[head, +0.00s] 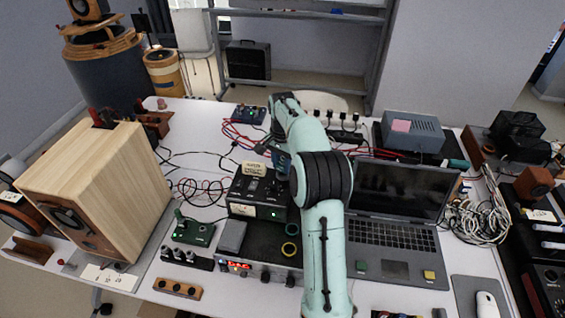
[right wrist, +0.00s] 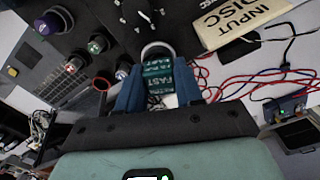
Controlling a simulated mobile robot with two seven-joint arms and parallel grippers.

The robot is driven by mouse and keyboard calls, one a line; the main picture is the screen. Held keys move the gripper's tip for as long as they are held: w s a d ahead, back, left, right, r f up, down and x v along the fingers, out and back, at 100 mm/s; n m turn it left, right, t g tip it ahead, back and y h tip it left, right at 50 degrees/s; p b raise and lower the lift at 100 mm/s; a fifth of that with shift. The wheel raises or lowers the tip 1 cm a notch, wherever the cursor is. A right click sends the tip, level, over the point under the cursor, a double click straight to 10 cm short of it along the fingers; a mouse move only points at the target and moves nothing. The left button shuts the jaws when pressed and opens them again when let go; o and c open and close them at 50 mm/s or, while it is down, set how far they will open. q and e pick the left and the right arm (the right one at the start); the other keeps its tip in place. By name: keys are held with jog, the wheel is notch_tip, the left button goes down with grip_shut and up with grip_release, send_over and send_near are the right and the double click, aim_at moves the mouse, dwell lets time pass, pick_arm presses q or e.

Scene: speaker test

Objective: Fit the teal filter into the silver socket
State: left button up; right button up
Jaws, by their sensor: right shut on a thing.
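My right gripper (head: 282,162) reaches over the black box with the cream label at the middle of the bench. In the right wrist view its blue fingers (right wrist: 158,82) are shut on the teal filter (right wrist: 158,68), a small block with pale lettering. A silver ring, which looks like the silver socket (right wrist: 157,44), shows as an arc just beyond the filter's far end. I cannot tell whether the filter is inside it or only in front of it. In the head view my arm and gripper hide the filter and socket. My left gripper is not in view.
The black box (head: 258,192) carries a cream sign (right wrist: 240,20) reading INPUT DISC. A laptop (head: 395,236) stands right of my arm, a wooden speaker (head: 110,180) at the left. Red and black cables (head: 200,190) lie around the box. A green-based joystick (head: 193,232) stands in front left.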

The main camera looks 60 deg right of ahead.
aim_at(283, 162)
jog(key=shift+f, duration=0.25)
jog(key=o, duration=1.1)
jog(key=shift+s, duration=0.15)
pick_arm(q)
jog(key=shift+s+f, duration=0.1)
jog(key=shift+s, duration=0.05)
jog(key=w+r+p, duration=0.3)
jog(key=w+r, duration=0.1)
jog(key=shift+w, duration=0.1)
pick_arm(e)
notch_tip(283, 162, up, 13)
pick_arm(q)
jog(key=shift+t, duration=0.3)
pick_arm(e)
jog(key=shift+f, duration=0.15)
